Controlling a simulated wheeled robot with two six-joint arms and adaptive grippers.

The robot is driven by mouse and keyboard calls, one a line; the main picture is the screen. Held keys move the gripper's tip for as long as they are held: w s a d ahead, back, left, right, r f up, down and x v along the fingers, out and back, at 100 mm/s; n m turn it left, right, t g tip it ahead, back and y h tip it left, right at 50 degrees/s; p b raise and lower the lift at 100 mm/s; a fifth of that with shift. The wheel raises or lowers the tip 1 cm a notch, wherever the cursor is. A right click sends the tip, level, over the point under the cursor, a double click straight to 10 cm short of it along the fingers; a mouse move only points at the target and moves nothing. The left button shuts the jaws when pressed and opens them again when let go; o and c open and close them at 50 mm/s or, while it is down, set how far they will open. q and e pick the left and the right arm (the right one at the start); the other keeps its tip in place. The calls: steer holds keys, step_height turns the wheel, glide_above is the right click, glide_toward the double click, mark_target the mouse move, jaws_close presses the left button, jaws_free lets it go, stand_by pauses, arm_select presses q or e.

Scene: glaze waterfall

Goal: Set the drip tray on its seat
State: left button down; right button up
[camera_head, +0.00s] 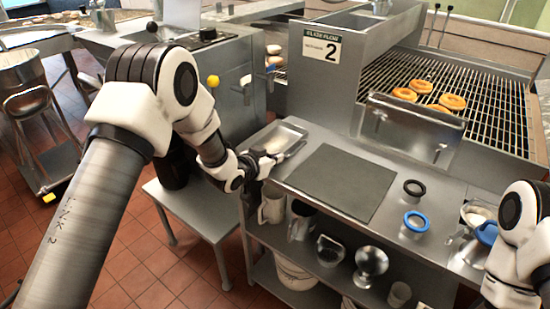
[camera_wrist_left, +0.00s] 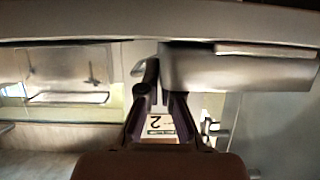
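The drip tray appears to be the shallow metal tray (camera_head: 278,137) at the left end of the counter in the head view. My left gripper (camera_head: 284,154) is at its near edge. In the left wrist view, the fingers of my left gripper (camera_wrist_left: 158,72) come close together at the tips, against a grey metal body (camera_wrist_left: 240,70) that looks like the tray. They seem shut on its edge; the contact is hard to see. I cannot tell which place is the seat. My right arm is at the right edge of the head view; its fingers are unclear.
Behind stands the fryer with a wire conveyor (camera_head: 478,105) bearing several doughnuts. Jugs and pots fill the shelf below.

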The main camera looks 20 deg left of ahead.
arm_select(q)
steer(key=c, duration=1.3)
jaws_free()
steer(key=shift+o, duration=0.3)
steer(key=shift+s+f, duration=0.1)
steer(key=v, duration=1.2)
steer(key=s+d+f+g+y+p, duration=0.15)
steer(key=s+f+g+p, duration=0.35)
steer(key=s+f, duration=1.05)
steer(key=s+a+f+n+g+y, duration=0.1)
steer(key=s+f+n+g, duration=0.1)
steer(key=s, duration=0.8)
steer(key=s+a+f+n+g+y, duration=0.1)
steer(key=s+f+n+g, duration=0.1)
steer(key=s+f+g, duration=0.3)
steer(key=s+g, duration=0.1)
steer(key=s, duration=0.3)
steer(key=shift+s+a+f+y+p, duration=0.15)
steer(key=shift+s+a+y+p, duration=0.1)
steer(key=shift+s+y+p, duration=0.15)
